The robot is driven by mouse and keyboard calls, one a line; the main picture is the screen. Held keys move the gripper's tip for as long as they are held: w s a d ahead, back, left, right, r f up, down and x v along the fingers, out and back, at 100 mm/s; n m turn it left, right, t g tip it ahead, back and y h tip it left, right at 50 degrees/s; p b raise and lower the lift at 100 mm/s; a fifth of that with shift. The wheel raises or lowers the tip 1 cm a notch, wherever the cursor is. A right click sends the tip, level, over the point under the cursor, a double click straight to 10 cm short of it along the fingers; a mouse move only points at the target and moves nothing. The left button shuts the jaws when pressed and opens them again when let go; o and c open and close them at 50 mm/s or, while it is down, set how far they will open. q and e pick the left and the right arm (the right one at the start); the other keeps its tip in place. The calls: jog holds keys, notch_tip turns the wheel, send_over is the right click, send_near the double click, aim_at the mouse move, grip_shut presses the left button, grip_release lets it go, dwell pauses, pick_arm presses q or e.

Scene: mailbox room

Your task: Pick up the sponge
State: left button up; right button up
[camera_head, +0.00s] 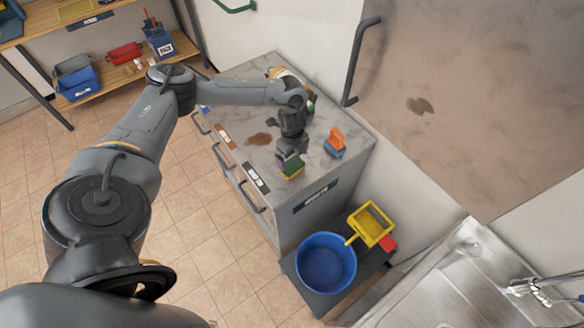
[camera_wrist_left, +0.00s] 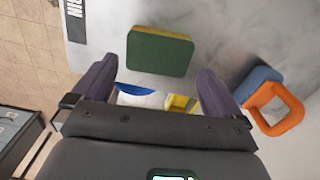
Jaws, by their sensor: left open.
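The sponge (camera_head: 291,167) is a small block with a green face and a yellow side. It lies on the grey cabinet top near its front edge. In the left wrist view the sponge (camera_wrist_left: 160,52) is just beyond the fingertips, roughly centred between them. My left gripper (camera_head: 288,158) is above and beside the sponge, pointing down. In the left wrist view its two purple fingers (camera_wrist_left: 155,75) are apart with nothing between them. The sponge's underside is hidden. My right gripper does not show.
An orange-handled blue brush (camera_head: 334,141) stands right of the sponge on the cabinet top (camera_head: 345,120). A brown stain (camera_head: 258,139) lies left. A metal sink (camera_head: 440,290) is at lower right.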

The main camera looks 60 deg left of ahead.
aim_at(292, 166)
pick_arm(q)
jog(key=shift+s+f, duration=0.1)
jog(key=shift+f, duration=2.1)
jog(key=shift+c, duration=0.5)
jog(key=c, duration=0.6)
